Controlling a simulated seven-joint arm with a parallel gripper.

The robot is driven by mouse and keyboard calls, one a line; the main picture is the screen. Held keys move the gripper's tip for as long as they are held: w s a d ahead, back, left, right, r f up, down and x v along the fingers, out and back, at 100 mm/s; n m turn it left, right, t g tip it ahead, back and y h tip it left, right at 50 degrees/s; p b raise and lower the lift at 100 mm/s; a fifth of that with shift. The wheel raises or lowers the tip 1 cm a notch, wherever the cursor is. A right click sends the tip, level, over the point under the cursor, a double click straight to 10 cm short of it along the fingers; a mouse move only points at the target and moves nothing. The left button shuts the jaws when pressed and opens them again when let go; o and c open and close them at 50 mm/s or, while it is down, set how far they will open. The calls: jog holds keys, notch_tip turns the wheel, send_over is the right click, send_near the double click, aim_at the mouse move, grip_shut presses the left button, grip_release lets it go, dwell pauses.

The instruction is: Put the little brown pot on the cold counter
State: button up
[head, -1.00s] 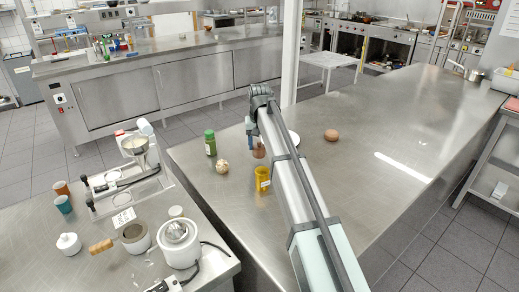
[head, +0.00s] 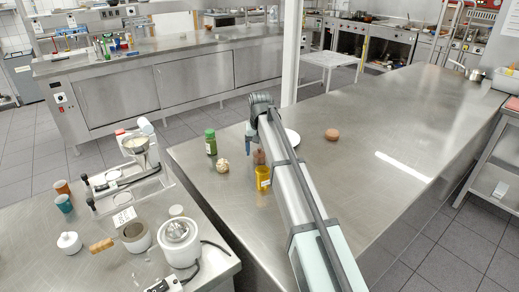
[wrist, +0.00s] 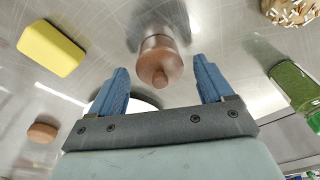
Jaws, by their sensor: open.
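The little brown pot (wrist: 160,62), reddish brown with a small knob on its near end, shows between my fingers in the wrist view. In the head view the pot (head: 259,157) stands on the steel counter (head: 380,130), partly hidden by my arm. My gripper (wrist: 160,78) is open, a blue finger on either side of the pot's line, with gaps to both. In the head view my gripper (head: 251,138) is beside and above the pot, mostly behind its own wrist. Which surface is the cold counter I cannot tell from labels.
A white plate (head: 293,137) is partly behind my arm; a round brown item (head: 332,134) lies farther right. The counter's right side is clear.

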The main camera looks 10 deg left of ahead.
aim_at(260, 155)
notch_tip(260, 155, up, 12)
jog(key=s, duration=0.1)
jog(key=shift+s+d, duration=0.15)
jog(key=shift+s, duration=0.1)
dwell(0.4)
